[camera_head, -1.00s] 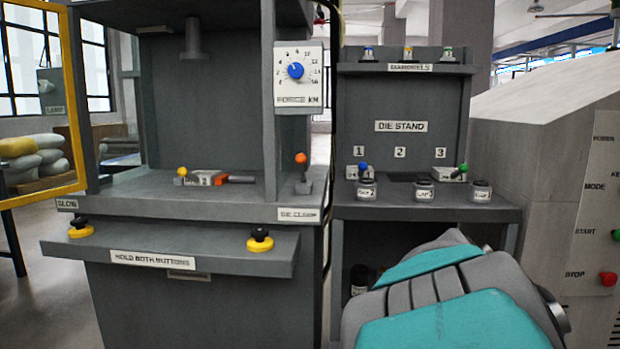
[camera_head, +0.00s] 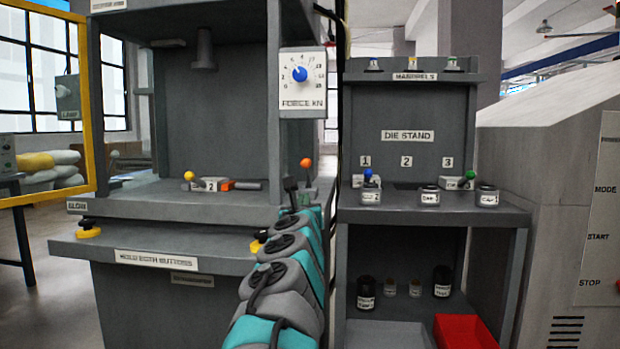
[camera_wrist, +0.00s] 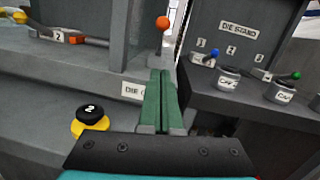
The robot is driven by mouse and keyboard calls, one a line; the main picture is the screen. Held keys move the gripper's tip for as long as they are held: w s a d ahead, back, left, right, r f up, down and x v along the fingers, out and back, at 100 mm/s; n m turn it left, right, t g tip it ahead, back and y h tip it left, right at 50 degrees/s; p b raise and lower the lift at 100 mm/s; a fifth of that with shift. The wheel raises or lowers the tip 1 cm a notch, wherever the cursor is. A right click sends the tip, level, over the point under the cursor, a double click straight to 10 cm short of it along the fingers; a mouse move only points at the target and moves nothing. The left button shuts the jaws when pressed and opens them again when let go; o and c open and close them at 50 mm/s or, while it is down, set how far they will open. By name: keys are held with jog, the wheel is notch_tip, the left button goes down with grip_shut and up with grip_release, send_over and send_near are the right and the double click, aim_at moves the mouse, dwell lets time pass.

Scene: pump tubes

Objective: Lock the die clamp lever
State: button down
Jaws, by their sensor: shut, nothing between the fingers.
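The die clamp lever has an orange ball (camera_head: 306,163) on a short upright stalk at the right front of the press bed. The orange ball also shows in the wrist view (camera_wrist: 162,22), above and beyond my fingertips. Die 2 (camera_head: 211,184), with a yellow knob and orange part, lies on the press bed.
Yellow-ringed black buttons stand on the front ledge, the left one clear (camera_head: 88,228). The die stand (camera_head: 400,215) to the right holds dies 1 and 3 and several cups. A yellow guard frame (camera_head: 98,110) borders the left. A red bin (camera_head: 465,332) sits low right.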

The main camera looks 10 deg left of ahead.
dwell(0.3)
jog(key=p, duration=0.2)
send_near(307, 168)
jog(key=shift+w+f, duration=1.5)
jog(key=shift+w, duration=0.4)
jog(key=shift+w+a+r+p, duration=0.2)
jog(key=shift+w+r+p, duration=0.05)
jog(key=shift+w+r, duration=0.25)
jog(key=shift+w+a+r+p, duration=0.2)
jog(key=shift+w+r, duration=0.2)
jog(key=shift+r, duration=0.25)
jog(key=shift+w+r, duration=0.35)
jog(key=shift+r, duration=0.05)
jog(key=shift+d+r, duration=0.1)
